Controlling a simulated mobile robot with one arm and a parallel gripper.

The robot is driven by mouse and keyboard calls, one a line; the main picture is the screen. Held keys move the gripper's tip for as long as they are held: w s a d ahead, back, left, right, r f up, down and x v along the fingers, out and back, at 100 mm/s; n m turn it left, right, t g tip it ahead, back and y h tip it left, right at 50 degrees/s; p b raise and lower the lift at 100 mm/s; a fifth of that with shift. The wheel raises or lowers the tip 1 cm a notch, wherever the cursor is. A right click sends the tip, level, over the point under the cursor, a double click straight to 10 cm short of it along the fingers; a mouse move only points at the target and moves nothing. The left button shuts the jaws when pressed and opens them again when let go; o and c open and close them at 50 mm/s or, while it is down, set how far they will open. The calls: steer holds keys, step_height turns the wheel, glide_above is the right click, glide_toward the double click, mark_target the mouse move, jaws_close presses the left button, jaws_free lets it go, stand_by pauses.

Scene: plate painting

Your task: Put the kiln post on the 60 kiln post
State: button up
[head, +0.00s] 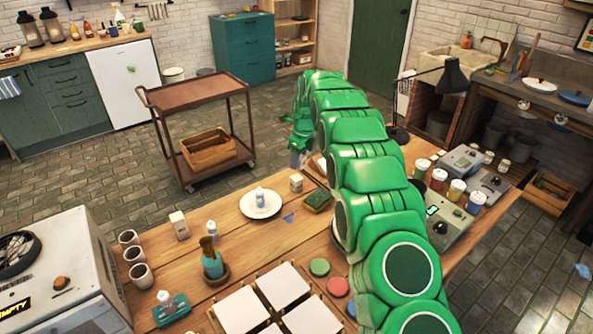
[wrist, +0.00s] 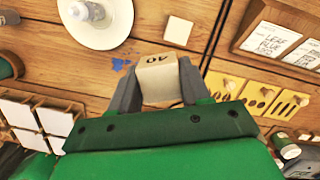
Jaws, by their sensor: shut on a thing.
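My gripper (wrist: 158,88) is shut on a pale, blocky kiln post (wrist: 157,77), with one grey finger on each side. A dark number that looks like 40 shows on it, upside down. In the head view a pale post (head: 296,184) shows directly below my green gripper, near the table's far edge. It looks like the held post, but I cannot tell whether it touches the table. Another pale post (head: 180,225) stands upright on the table at the left. Its number is too small to read, so I cannot confirm it as the 60 post.
A white plate (head: 247,211) with a small bottle lies between the posts; it also shows in the wrist view (wrist: 112,38). A green sponge (head: 318,201), a brush pot (head: 214,280), cups (head: 135,255) and white tiles (head: 238,312) are nearby. My arm hides the table's middle.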

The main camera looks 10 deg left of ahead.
glide_above(295, 177)
steer(key=shift+s+d+f, duration=0.1)
steer(key=shift+d+f, duration=0.1)
steer(key=shift+f, duration=1.05)
steer(key=shift+s+d+f, duration=0.1)
steer(key=shift+d+f, duration=0.05)
steer(key=shift+f, duration=1.1)
steer(key=shift+w+f, duration=0.15)
steer(key=shift+f, duration=0.1)
steer(key=shift+f, duration=1.45)
steer(key=shift+a+f, duration=0.1)
steer(key=shift+f, duration=0.05)
steer(key=o, duration=1.1)
